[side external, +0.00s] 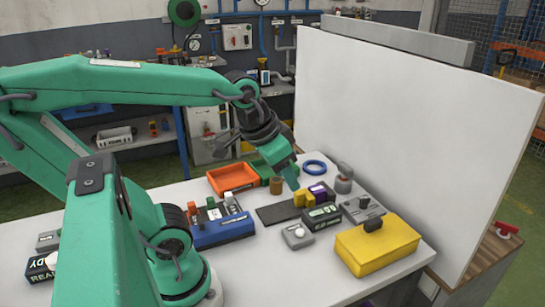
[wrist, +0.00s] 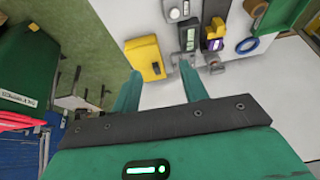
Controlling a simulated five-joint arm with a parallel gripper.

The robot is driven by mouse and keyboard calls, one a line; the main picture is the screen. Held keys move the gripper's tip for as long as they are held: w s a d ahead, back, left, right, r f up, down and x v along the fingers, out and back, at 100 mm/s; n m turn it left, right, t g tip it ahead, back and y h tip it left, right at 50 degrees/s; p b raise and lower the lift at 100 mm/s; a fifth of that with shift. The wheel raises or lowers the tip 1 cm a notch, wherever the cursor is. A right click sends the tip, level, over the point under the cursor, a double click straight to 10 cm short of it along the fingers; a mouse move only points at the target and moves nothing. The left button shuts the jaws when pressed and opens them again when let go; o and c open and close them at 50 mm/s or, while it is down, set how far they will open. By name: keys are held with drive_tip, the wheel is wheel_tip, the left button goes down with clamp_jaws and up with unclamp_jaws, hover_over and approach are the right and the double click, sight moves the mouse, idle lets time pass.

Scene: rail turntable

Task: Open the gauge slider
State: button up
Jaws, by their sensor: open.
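No part is clearly marked as the gauge slider. Possible parts are a grey plate with a dark knob (side external: 362,209) and a dark flat strip (side external: 277,214) beside small yellow blocks (side external: 304,198). A black box with a lit label (side external: 322,218) sits between them; it also shows in the wrist view (wrist: 187,40). A purple block (side external: 321,190) stands behind it. My gripper (side external: 292,182) hangs above the table over the far side of the strip. In the wrist view my gripper (wrist: 158,82) has its fingers apart with nothing between them.
A yellow box with a black knob (side external: 376,246) and a grey box with a round button (side external: 297,236) stand in front. An orange tray (side external: 233,179), a blue block (side external: 222,232) and a blue ring (side external: 314,169) are around. A tall white panel (side external: 400,140) bounds the right.

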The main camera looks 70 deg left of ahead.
drive_tip(key=w+a+f+g, duration=0.3)
drive_tip(key=w+a+f, duration=0.1)
drive_tip(key=w+a, duration=0.45)
drive_tip(key=g, duration=0.2)
hover_over(300, 192)
drive_tip(key=f, duration=0.9)
drive_tip(key=shift+s+d+f, duration=0.1)
drive_tip(key=shift+d+f, duration=0.2)
drive_tip(key=shift+f, duration=0.1)
drive_tip(key=shift+a+f, duration=0.35)
drive_tip(key=shift+f, duration=0.15)
drive_tip(key=shift+f, duration=3.85)
clamp_jaws()
